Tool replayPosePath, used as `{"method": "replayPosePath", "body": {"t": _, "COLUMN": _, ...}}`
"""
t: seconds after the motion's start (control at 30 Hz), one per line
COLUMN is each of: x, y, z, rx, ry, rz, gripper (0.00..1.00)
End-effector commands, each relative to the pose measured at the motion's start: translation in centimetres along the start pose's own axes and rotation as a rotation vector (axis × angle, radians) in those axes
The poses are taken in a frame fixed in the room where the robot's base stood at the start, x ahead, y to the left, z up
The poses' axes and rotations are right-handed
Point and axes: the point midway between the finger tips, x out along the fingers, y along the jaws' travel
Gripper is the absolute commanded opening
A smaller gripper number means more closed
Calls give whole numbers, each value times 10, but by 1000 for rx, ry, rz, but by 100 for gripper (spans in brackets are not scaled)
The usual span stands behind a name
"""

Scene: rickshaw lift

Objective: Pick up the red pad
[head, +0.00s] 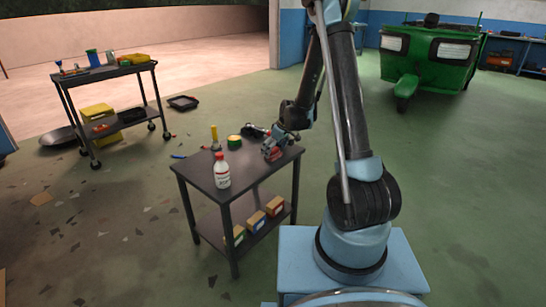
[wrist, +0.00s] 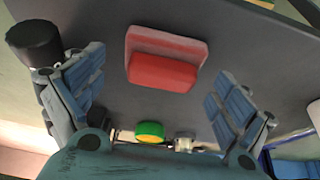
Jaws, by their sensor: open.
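The red pad (wrist: 163,70) is a block with a raised, darker red part on a paler red base. It lies on the dark table top (wrist: 235,45) in the wrist view, midway between my fingers and apart from both. My gripper (wrist: 158,95) is open and empty, with a blue-grey ribbed finger on each side of the pad. In the head view the red pad (head: 272,154) shows small near the table's right edge. My gripper (head: 280,142) is right over it, and partly hides it.
A white bottle with a red cap (head: 222,170), a yellow-topped bottle (head: 215,136) and a green-and-yellow round item (head: 234,141) stand on the table. Small boxes (head: 256,221) sit on its lower shelf. A tool cart (head: 105,75) and a green rickshaw (head: 431,55) stand farther off.

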Motion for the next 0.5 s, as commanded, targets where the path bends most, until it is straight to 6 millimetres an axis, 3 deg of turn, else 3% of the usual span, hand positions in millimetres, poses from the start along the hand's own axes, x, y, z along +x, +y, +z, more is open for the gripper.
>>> {"method": "replayPosePath", "body": {"t": 0.37, "x": 6, "y": 0, "z": 0, "rx": 0, "ry": 0, "rz": 0, "gripper": 92}}
{"method": "replayPosePath", "body": {"t": 0.5, "x": 6, "y": 0, "z": 0, "rx": 0, "ry": 0, "rz": 0, "gripper": 60}}
